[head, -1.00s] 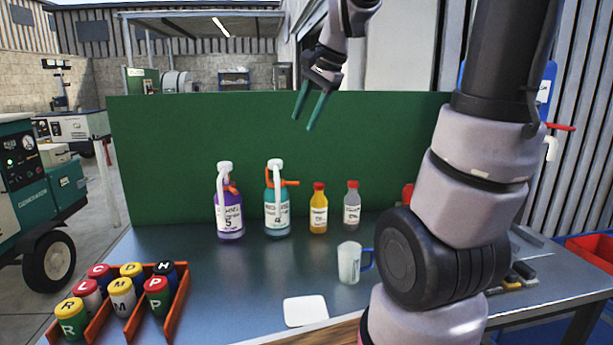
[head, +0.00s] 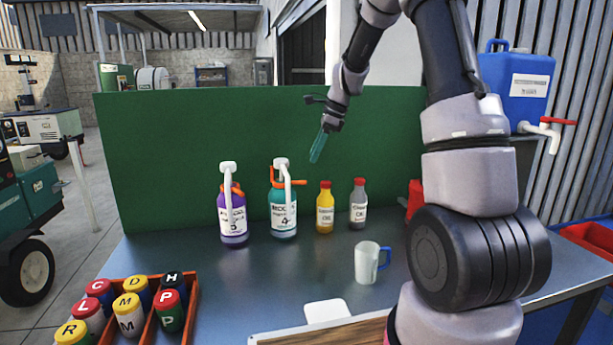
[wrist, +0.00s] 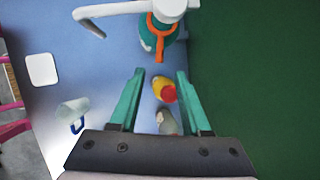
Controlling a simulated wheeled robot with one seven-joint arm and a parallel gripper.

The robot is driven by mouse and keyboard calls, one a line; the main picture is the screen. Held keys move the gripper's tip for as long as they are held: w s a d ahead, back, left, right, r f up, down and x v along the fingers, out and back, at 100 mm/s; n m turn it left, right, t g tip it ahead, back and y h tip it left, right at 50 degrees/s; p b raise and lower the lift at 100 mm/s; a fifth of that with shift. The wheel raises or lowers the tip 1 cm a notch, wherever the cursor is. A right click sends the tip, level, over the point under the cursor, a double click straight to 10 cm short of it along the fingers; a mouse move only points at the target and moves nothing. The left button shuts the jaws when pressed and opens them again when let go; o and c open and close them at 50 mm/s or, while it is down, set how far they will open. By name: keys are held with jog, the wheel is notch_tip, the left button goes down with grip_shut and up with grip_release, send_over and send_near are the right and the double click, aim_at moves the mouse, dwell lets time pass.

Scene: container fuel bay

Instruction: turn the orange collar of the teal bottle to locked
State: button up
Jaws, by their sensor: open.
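The teal bottle (head: 283,214) stands upright on the bench, with a white pump head on top. Its orange collar (head: 280,182) sits around the neck, with a handle sticking out to the right. In the wrist view the orange collar (wrist: 160,38) shows at the top, its handle pointing down the picture, and the white spout reaches left. My gripper (head: 317,147) is above and to the right of the bottle, in front of the green panel. In the wrist view my gripper (wrist: 160,82) is open and empty, its teal fingers apart and clear of the collar.
A purple bottle (head: 232,220) with a similar pump stands left of the teal one. A yellow bottle (head: 325,210) and a grey bottle (head: 358,208) stand right. A mug (head: 367,264) is in front. The green panel (head: 180,130) rises behind. An orange rack (head: 190,312) holds several canisters.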

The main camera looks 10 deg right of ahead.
jog(key=x, duration=0.8)
jog(key=shift+a+f, duration=0.1)
jog(key=shift+f, duration=0.3)
grip_shut()
dwell(0.9)
